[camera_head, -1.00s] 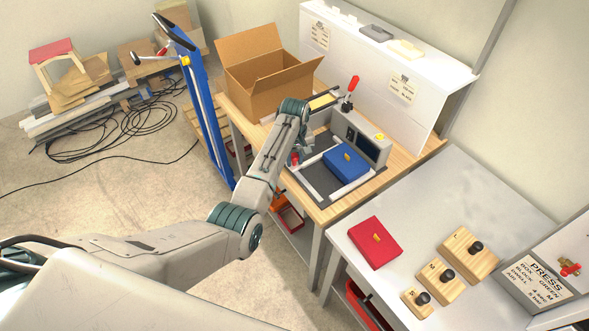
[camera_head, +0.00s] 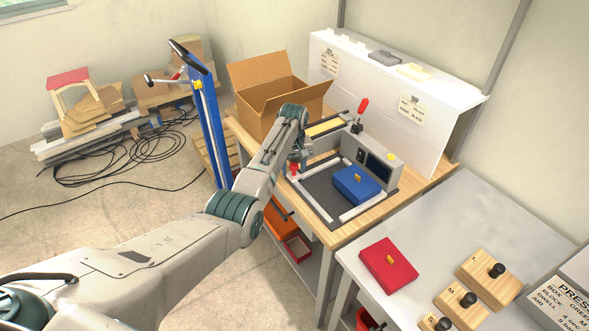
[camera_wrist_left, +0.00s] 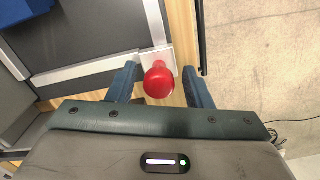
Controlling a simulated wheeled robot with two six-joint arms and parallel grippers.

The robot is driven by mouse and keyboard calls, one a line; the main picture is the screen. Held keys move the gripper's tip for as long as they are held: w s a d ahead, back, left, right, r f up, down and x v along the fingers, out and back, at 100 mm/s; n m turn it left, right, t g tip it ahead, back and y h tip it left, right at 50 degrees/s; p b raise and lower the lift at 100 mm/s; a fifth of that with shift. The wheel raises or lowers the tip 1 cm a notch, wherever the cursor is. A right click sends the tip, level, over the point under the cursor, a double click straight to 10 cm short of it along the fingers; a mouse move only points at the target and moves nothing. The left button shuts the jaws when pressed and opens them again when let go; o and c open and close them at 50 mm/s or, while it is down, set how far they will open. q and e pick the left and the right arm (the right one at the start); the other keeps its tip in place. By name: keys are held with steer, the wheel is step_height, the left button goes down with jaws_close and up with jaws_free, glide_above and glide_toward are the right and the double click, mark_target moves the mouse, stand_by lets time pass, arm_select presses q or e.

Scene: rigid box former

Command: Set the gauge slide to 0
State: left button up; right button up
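A grey fixture with a dark plate (camera_head: 325,192) and light metal bars lies on the wooden bench. A red knob (camera_head: 294,168) stands at its left corner, by the end of a bar. The red knob (camera_wrist_left: 158,80) also shows in the left wrist view. My left gripper (camera_head: 297,162) is over that corner. In the left wrist view, my left gripper (camera_wrist_left: 163,84) is open, with one finger on each side of the knob and small gaps visible. A yellow strip (camera_head: 325,126) lies at the back of the fixture. I cannot read the scale or the slide's position. My right gripper is not in view.
A blue box (camera_head: 357,185) sits on the plate beside a grey housing (camera_head: 374,160). A red-handled lever (camera_head: 361,108) stands behind. An open carton (camera_head: 272,95) is at the back left. A grey table (camera_head: 430,240) holds a red box (camera_head: 388,265) and wooden blocks.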

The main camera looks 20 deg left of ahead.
arm_select(q)
steer(key=shift+r, duration=0.1)
step_height(320, 180, up, 10)
steer(key=b, duration=0.2)
steer(key=shift+f+b, duration=0.2)
steer(key=shift+b, duration=0.2)
steer(key=shift+r, duration=0.45)
